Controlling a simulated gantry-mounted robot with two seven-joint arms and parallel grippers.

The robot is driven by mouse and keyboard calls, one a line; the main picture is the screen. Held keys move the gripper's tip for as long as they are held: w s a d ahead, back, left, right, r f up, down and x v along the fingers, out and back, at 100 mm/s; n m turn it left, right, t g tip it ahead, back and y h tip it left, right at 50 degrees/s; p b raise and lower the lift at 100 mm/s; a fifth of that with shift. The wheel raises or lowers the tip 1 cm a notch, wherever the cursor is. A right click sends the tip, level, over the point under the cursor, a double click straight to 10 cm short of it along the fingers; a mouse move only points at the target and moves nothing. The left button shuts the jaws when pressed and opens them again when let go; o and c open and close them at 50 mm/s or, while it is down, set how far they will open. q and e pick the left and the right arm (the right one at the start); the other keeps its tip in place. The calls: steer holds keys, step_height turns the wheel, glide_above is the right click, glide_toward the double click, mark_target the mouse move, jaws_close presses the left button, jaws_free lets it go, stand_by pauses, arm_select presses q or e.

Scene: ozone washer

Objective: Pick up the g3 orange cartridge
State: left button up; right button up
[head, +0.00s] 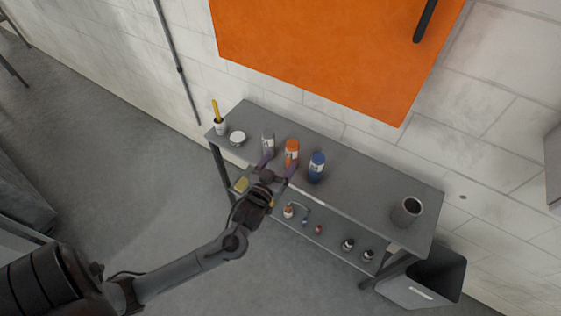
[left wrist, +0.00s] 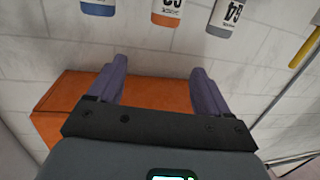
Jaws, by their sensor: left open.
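The g3 orange cartridge (head: 291,151) stands upright on the grey table's top between a grey cartridge (head: 268,142) and a blue cartridge (head: 317,166). My left gripper (head: 277,167) is open and empty at the table's front edge, facing the orange cartridge. In the left wrist view, the orange cartridge (left wrist: 167,11) is cut off at the top edge, roughly in line with the gap between my purple fingers (left wrist: 157,75). The blue cartridge (left wrist: 98,7) and the grey cartridge marked G4 (left wrist: 226,15) flank it. No finger visibly touches a cartridge. My right gripper is not in view.
On the table's top (head: 365,194) are a white round container (head: 237,138), a cup with a yellow item (head: 220,125), and a dark cup (head: 407,210). A bin (head: 425,278) stands at right. The top is clear between blue cartridge and dark cup.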

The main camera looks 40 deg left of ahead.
arm_select(q)
steer(key=b, duration=0.4)
glide_toward(290, 153)
steer(key=w+a+r, duration=0.1)
steer(key=w, duration=0.1)
steer(key=shift+t, duration=0.4)
steer(key=b+x, duration=0.1)
steer(key=x, duration=0.1)
steer(key=b+x, duration=0.2)
steer(key=f+b+x, duration=0.1)
steer(key=x, duration=0.2)
steer(key=shift+f, duration=0.1)
steer(key=shift+w+a+f+b, duration=0.2)
steer(key=shift+w+b, duration=0.3)
steer(key=shift+w, duration=0.05)
steer(key=b+x, duration=0.1)
steer(key=x, duration=0.2)
steer(key=shift+w+f, duration=0.1)
steer(key=shift+f, duration=0.05)
steer(key=shift+w+a, duration=0.2)
steer(key=shift+w, duration=0.2)
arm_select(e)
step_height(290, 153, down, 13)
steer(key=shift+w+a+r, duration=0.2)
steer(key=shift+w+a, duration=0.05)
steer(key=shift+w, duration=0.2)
arm_select(q)
steer(key=shift+c, duration=0.4)
